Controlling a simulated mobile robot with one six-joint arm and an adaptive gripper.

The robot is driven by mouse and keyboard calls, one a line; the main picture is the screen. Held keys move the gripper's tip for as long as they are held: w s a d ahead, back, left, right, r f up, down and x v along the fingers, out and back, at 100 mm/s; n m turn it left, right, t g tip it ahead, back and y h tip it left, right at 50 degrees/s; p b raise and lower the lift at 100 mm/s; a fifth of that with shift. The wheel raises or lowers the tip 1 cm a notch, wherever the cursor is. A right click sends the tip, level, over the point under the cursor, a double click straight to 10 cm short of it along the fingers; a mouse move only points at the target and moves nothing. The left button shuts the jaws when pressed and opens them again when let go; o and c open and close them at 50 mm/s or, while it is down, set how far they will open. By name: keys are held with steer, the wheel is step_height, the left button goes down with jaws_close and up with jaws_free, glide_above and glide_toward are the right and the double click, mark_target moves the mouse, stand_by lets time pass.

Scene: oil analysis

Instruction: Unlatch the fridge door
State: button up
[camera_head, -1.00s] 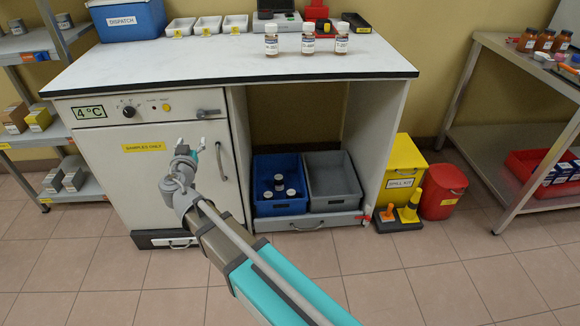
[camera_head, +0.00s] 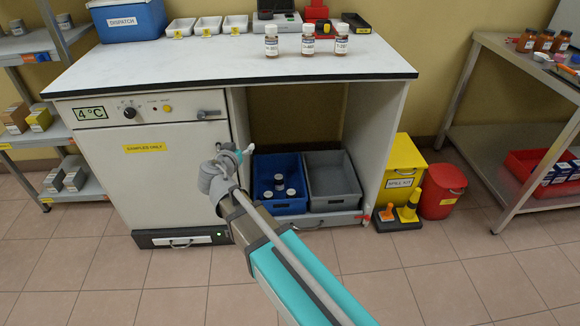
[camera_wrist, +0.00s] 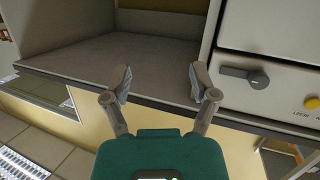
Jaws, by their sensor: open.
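The white fridge door (camera_head: 150,170) is shut in the left part of the bench, with a yellow "samples only" label on it. The grey latch (camera_head: 209,114) sits on the control panel above the door's right side, lying roughly level. It also shows in the wrist view (camera_wrist: 258,77), to the right of my fingers. My gripper (camera_head: 238,150) is open and empty, low in front of the door's right edge and below the latch. In the wrist view, the two fingers (camera_wrist: 160,82) stand wide apart, not touching the latch. The door's pull handle is hidden behind my gripper.
A dial (camera_head: 129,112) and a yellow button (camera_head: 167,108) share the panel. Right of the fridge, an open bay holds a blue crate (camera_head: 284,208) with bottles and a grey crate (camera_head: 345,200). Sample bottles stand on the benchtop (camera_head: 200,70).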

steer(key=s+d+f+g, duration=0.2)
steer(key=d+f+g, duration=0.1)
steer(key=d, duration=0.4)
steer(key=s+d+f+g+h+p, duration=0.1)
steer(key=d+f+g, duration=0.1)
steer(key=d, duration=0.5)
steer(key=shift+s+d+f+m+g, duration=0.2)
steer(key=shift+s+f+m+g, duration=0.1)
steer(key=shift+s+f+g, duration=0.15)
steer(key=shift+w, duration=0.1)
steer(key=s+d+f+n+g+y, duration=0.25)
steer(key=s+d+g, duration=0.2)
steer(key=s, duration=0.25)
steer(key=s+d+f+n+g+y, duration=0.1)
steer(key=s+d+f+g+y, duration=0.3)
steer(key=s+d, duration=0.25)
step_height(320, 180, up, 33)
steer(key=p, duration=3.3)
steer(key=shift+s+a+h, duration=0.3)
steer(key=shift+h, duration=0.05)
steer(key=shift+f+m, duration=0.15)
steer(key=shift+m, duration=0.1)
